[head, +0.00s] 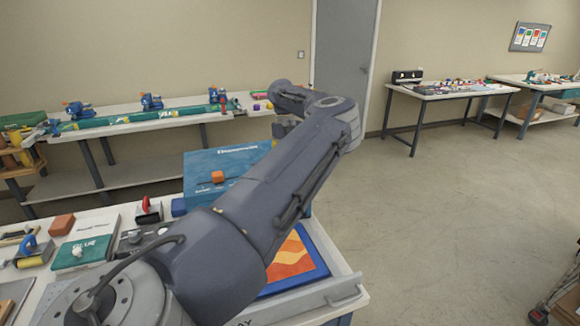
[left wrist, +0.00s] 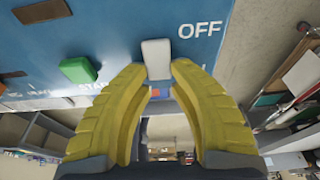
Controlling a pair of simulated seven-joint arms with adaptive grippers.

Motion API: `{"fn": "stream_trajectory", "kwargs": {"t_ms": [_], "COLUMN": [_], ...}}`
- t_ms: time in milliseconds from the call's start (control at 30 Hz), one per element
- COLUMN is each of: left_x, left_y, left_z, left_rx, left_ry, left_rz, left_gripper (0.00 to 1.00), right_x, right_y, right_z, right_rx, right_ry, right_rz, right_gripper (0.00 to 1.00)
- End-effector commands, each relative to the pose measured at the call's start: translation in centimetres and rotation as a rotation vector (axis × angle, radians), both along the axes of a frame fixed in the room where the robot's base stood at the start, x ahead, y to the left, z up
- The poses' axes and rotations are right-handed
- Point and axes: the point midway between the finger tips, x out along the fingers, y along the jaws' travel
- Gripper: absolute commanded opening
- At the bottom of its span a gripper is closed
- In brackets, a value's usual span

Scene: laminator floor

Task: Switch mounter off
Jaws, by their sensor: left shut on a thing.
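The mounter is a blue machine (head: 215,162) on the near table, partly hidden behind my left arm in the head view. Its blue panel (left wrist: 105,30) fills the upper left of the left wrist view. A white switch lever (left wrist: 156,52) sticks out of the panel, just left of the white OFF lettering (left wrist: 199,30). A green button (left wrist: 80,70) sits further left, above partly hidden lettering. My left gripper (left wrist: 158,72) has its yellow fingertips on either side of the lever's lower end, shut on it. In the head view the fingers are hidden. My right gripper is not in view.
A blue-framed orange print (head: 292,258) lies on the near table beside my arm. A green and white box (head: 85,245), an orange block (head: 62,224) and a roller (head: 35,252) stand at left. A long bench (head: 120,128) runs along the wall. The right floor is mostly clear.

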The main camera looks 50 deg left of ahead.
Motion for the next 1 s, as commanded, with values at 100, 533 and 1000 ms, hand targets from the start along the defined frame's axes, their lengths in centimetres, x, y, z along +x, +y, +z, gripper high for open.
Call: {"fn": "stream_trajectory", "kwargs": {"t_ms": [100,533,1000], "left_x": [0.00,-0.02,0.02], "left_y": [0.02,0.03,0.11], "left_z": [-0.08,-0.05,0.19], "left_rx": [-0.033,-0.045,-0.042], "left_ry": [0.012,0.018,0.016], "left_rz": [0.000,0.001,0.000], "left_gripper": [0.00,0.26,0.47], "right_x": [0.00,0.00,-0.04], "right_y": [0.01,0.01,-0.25], "right_z": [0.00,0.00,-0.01], "right_rx": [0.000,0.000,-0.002], "right_ry": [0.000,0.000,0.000], "right_rz": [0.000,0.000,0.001], "right_gripper": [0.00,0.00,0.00]}}
